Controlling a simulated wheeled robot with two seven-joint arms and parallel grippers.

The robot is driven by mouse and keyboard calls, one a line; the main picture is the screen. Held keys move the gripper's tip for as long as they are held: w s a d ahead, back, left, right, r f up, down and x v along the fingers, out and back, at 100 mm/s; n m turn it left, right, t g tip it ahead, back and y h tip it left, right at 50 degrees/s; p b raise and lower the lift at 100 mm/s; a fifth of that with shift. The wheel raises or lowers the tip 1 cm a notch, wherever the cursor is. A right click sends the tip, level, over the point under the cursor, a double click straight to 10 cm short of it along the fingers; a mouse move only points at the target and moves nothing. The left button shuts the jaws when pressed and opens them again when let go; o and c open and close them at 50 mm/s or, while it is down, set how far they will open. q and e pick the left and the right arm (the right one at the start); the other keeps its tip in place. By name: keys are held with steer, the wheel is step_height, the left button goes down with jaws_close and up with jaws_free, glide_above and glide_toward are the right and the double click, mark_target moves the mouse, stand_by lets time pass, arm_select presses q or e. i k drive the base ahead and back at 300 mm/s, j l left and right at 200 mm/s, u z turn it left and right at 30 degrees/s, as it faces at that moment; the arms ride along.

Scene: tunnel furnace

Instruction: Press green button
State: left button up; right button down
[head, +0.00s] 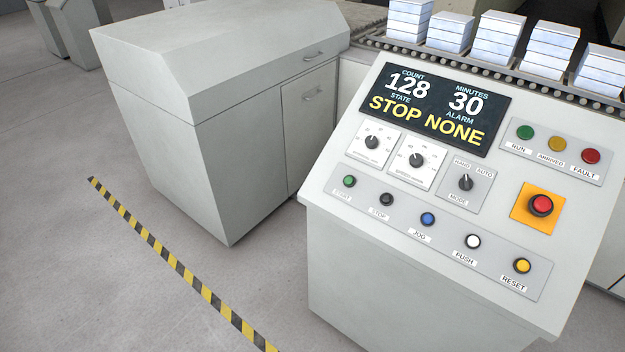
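The control panel (320,187) stands on the right in the head view, its sloped face turned toward me. The green button (349,181) labelled START is at the left end of the lower button row. A separate green RUN lamp (525,132) sits at the upper right of the panel. The display (436,108) reads count 128, minutes 30, state STOP, alarm NONE. Neither of my grippers shows in the head view.
The same row holds a black STOP (386,199), blue JOG (428,219), white PUSH (473,241) and yellow RESET (522,265) button. A red emergency button (541,205) is at right. A grey cabinet (222,130) stands at left; striped tape (180,268) crosses open floor.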

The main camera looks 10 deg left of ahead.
mark_target(349, 180)
steer(key=i+j+z, duration=0.1)
steer(key=j+z, duration=0.25)
steer(key=j, duration=0.3)
steer(key=j+z, duration=0.3)
steer(key=j, duration=0.4)
steer(key=k+j+z, duration=0.1)
steer(key=j+z, duration=0.25)
steer(key=j, duration=0.3)
